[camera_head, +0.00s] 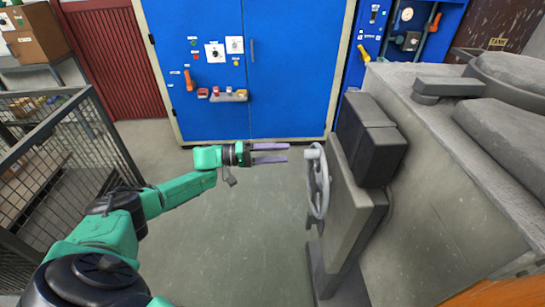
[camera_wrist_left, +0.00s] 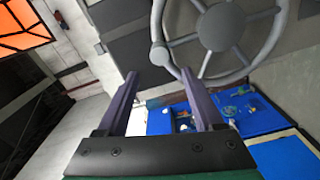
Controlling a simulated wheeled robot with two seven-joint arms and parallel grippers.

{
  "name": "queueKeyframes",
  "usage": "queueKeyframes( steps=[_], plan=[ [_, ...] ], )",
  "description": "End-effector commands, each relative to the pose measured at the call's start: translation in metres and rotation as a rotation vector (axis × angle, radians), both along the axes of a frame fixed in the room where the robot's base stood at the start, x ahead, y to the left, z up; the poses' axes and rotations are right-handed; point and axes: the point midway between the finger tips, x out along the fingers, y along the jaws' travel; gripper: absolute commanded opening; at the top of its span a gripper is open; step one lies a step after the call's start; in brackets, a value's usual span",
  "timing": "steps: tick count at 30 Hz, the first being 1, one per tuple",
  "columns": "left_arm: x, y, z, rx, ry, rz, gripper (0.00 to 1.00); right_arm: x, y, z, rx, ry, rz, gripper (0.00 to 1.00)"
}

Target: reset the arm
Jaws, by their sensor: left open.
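My left arm (camera_head: 128,205) is green and reaches in from the lower left in the head view. My left gripper (camera_head: 287,153) is open and empty, with its two purple-grey fingers pointing right. They stop short of a grey handwheel (camera_head: 318,181) on the side of a grey machine. In the left wrist view the gripper (camera_wrist_left: 162,83) shows both fingers apart with nothing between them. The handwheel (camera_wrist_left: 222,27) is ahead of them there; I cannot tell the exact gap. My right gripper is not in view.
The grey machine (camera_head: 445,165) fills the right side, with a black box (camera_head: 371,139) above the wheel. A blue cabinet (camera_head: 290,60) with switches stands at the back. A wire mesh cage (camera_head: 60,150) is at the left. The floor (camera_head: 230,250) between is clear.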

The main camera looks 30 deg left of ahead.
Motion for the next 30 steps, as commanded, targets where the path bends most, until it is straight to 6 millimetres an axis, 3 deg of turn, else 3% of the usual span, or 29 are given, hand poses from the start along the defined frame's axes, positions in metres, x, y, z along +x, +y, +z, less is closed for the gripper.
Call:
queueKeyframes(
  steps=[6, 19, 21, 23, 25, 28, 30],
  plan=[
    [-0.011, 0.018, 0.000, 0.000, 0.000, 0.000, 0.69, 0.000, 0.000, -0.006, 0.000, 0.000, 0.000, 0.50],
    [-0.011, 0.017, 0.000, 0.000, -0.001, 0.001, 0.69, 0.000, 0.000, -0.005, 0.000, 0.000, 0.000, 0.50],
    [-0.008, 0.017, -0.009, 0.014, -0.019, 0.026, 0.69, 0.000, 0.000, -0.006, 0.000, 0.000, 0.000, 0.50],
    [0.000, 0.017, -0.030, 0.058, -0.062, 0.090, 0.69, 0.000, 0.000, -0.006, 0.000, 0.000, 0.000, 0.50],
    [0.008, 0.022, -0.076, 0.169, -0.127, 0.216, 0.69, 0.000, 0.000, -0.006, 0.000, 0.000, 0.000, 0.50],
    [0.003, 0.036, -0.167, 0.433, -0.170, 0.403, 0.69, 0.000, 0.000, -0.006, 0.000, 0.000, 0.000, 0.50],
    [-0.017, 0.047, -0.230, 0.634, -0.149, 0.473, 0.69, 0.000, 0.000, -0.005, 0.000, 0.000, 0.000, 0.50]
  ],
)
